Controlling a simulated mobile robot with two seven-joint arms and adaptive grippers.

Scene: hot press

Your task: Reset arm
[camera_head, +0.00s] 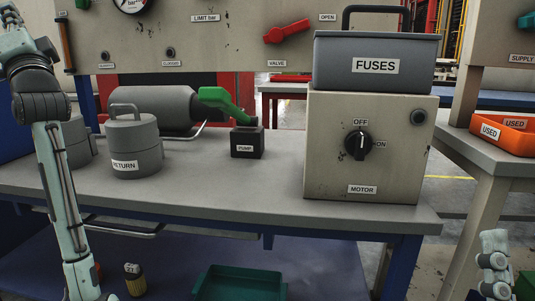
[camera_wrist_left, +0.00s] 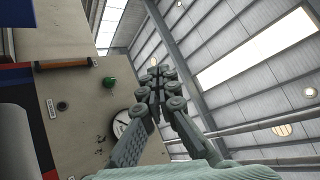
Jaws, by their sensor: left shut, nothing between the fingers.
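My left arm rises along the left edge of the head view, its upper end at the top left corner by the panel. My left gripper (camera_wrist_left: 158,80) shows clearly in the left wrist view. Its fingers are together, with nothing between them, and point up toward the roof. It touches nothing that I can see. A pale jointed piece, which looks like part of my right arm, shows at the lower right of the head view.
The grey bench (camera_head: 235,190) carries the RETURN canister (camera_head: 135,150), PUMP block (camera_head: 247,143) with green handle, and MOTOR box (camera_head: 365,170) under the FUSES case (camera_head: 375,85). The gauge panel (camera_head: 190,45) stands behind. An orange USED tray (camera_head: 505,137) is at right. A green bin (camera_head: 240,284) is below.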

